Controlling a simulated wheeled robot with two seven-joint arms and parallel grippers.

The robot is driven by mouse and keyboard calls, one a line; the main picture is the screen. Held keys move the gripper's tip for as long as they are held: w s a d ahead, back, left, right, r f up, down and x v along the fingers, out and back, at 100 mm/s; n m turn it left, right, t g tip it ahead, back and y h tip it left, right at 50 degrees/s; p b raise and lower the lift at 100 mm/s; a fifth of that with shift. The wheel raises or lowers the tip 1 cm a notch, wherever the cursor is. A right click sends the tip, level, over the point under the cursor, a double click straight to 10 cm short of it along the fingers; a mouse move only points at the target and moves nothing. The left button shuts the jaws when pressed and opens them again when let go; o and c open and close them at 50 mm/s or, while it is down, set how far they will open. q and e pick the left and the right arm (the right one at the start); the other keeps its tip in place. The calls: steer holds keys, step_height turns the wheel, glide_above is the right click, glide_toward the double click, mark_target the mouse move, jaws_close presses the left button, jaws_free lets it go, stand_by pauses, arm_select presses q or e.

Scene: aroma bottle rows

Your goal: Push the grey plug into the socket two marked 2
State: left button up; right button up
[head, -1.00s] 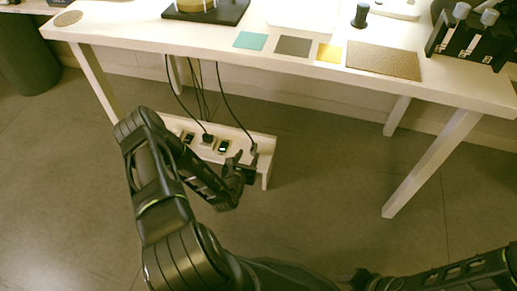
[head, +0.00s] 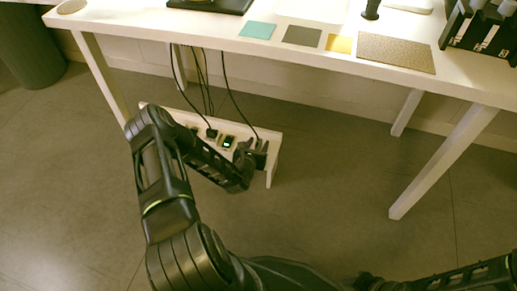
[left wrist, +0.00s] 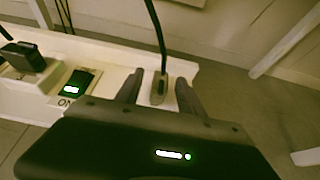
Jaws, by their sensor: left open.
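A plug with a dark cable (left wrist: 158,88) stands at the right end of the white socket box (left wrist: 108,60); it looks grey-brown. My left gripper (left wrist: 159,88) is open, with one finger on each side of this plug. I cannot tell whether the fingers touch it, how deep it sits, or its socket's number. In the head view my left gripper (head: 252,153) is over the right end of the box (head: 272,165) and hides the plug. My right gripper (head: 367,281) is at the bottom edge, its fingers unclear.
A black plug (left wrist: 28,60) stands in the box further left, beside a lit switch (left wrist: 76,84) marked ON. Several cables hang from the white table (head: 190,32) above. A table leg (head: 440,165) stands to the right. The floor (head: 330,190) between is clear.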

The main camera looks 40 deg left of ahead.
arm_select(q)
steer(key=shift+w+a+f, duration=0.15)
steer(key=shift+w+f, duration=0.05)
steer(key=shift+w, duration=0.3)
steer(key=shift+c, duration=0.5)
jaws_close()
